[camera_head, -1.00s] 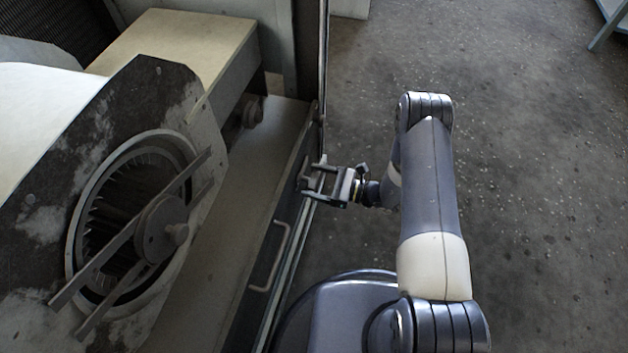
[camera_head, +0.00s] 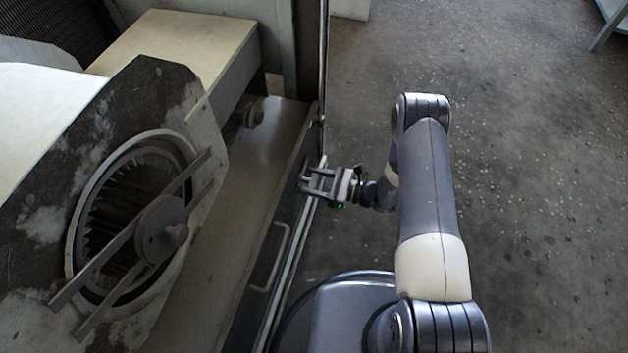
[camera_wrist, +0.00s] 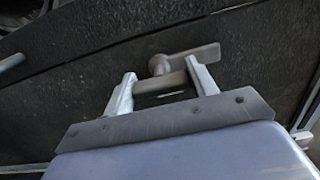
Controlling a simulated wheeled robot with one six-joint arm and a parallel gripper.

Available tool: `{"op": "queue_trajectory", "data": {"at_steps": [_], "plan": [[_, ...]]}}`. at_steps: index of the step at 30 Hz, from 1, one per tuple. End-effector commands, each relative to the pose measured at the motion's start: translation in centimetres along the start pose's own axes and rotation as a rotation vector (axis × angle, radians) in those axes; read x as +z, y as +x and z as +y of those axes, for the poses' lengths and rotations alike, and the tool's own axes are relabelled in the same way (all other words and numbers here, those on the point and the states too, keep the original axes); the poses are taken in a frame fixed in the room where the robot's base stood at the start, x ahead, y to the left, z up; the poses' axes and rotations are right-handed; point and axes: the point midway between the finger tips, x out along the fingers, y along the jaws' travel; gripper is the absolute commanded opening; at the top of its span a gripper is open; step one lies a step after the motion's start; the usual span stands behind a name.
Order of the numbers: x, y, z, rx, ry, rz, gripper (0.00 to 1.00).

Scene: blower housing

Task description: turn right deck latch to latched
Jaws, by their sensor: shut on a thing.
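The right deck latch (camera_wrist: 195,55) shows in the wrist view as a grey lever with a rounded hub, on the dark panel face. The lever points right and slightly up. My gripper (camera_wrist: 160,73) has one finger left of the hub and the other just below the lever. A grey bar spans between the fingers. The jaws are shut on the latch, though the exact contact is hard to see. In the head view my gripper (camera_head: 305,181) meets the panel's outer face from the right, and its fingers hide the latch there.
A bar handle (camera_head: 275,258) sits on the same panel, nearer than my gripper. The blower housing (camera_head: 120,110) with its round fan opening (camera_head: 130,215) is on the left. A thin upright post (camera_head: 324,70) stands just beyond my gripper. The floor (camera_head: 540,190) at right is clear.

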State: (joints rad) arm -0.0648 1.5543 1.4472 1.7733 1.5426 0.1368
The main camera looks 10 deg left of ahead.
Motion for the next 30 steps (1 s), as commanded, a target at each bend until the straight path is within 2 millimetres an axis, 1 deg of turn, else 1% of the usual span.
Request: {"op": "queue_trajectory", "data": {"at_steps": [1,5,11,16,23,30], "plan": [[-0.02,-0.02,0.06,0.001,0.001,0.0,0.23],[-0.03,-0.02,0.07,0.001,0.001,0.0,0.14],[-0.11,-0.02,0.08,0.001,-0.013,0.0,0.14],[-0.27,-0.03,0.12,0.002,-0.07,0.001,0.14],[-0.44,-0.02,0.13,0.002,-0.234,0.0,0.14],[-0.54,-0.02,0.18,0.002,-0.46,0.0,0.14]]}}
